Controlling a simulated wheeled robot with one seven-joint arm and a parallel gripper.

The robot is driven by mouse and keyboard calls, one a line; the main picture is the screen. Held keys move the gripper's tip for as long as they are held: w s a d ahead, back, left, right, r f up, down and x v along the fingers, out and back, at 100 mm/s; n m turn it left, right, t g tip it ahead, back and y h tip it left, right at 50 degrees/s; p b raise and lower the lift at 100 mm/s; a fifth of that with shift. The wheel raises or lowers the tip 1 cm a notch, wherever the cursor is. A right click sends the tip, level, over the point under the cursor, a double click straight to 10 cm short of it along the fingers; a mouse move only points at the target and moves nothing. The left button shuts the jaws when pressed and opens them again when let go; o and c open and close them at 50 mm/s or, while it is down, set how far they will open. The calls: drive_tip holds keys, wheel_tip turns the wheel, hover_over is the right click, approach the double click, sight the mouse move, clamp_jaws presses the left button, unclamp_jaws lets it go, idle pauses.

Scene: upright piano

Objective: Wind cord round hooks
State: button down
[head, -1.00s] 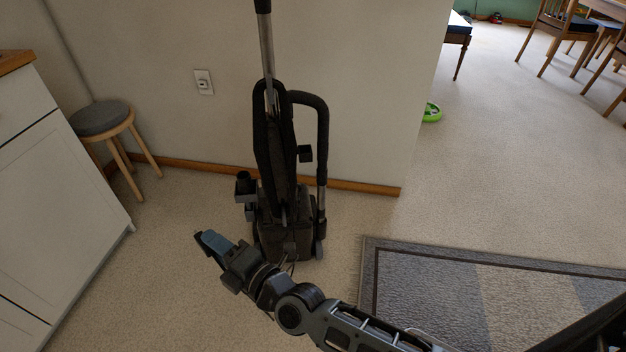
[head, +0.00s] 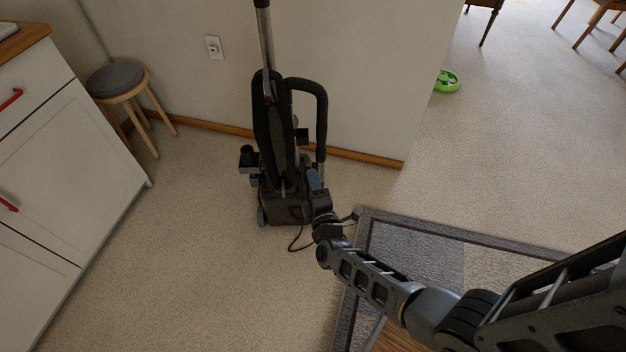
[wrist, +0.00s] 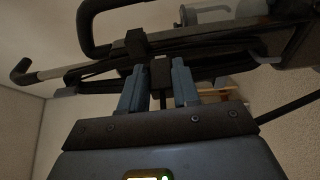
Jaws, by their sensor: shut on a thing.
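A black upright vacuum cleaner (head: 283,165) stands by the wall; it also fills the top of the wrist view (wrist: 215,35). A small black block on it, apparently a hook (head: 302,135), sticks out by the right-hand tube; a similar block shows in the wrist view (wrist: 136,42). My gripper (head: 314,175) is at the vacuum's lower right side. In the wrist view its blue fingers (wrist: 159,75) are shut on a small black piece (wrist: 160,74), apparently the end of the cord. The thin black cord (head: 291,246) hangs in a loop to the floor below my gripper.
A wall with a socket (head: 214,47) is behind the vacuum. A round stool (head: 117,78) and a white cabinet (head: 75,165) stand at left. A grey patterned rug (head: 415,250) lies at right under my arm. Carpet in front of the vacuum is clear.

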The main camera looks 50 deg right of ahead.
wheel_tip(320, 180, down, 28)
drive_tip(key=b, duration=2.9)
drive_tip(key=w+a, duration=1)
drive_tip(key=w, duration=0.3)
drive_tip(key=shift+w+a+r, duration=0.2)
drive_tip(key=shift+a+r, duration=0.05)
drive_tip(key=shift+r, duration=0.15)
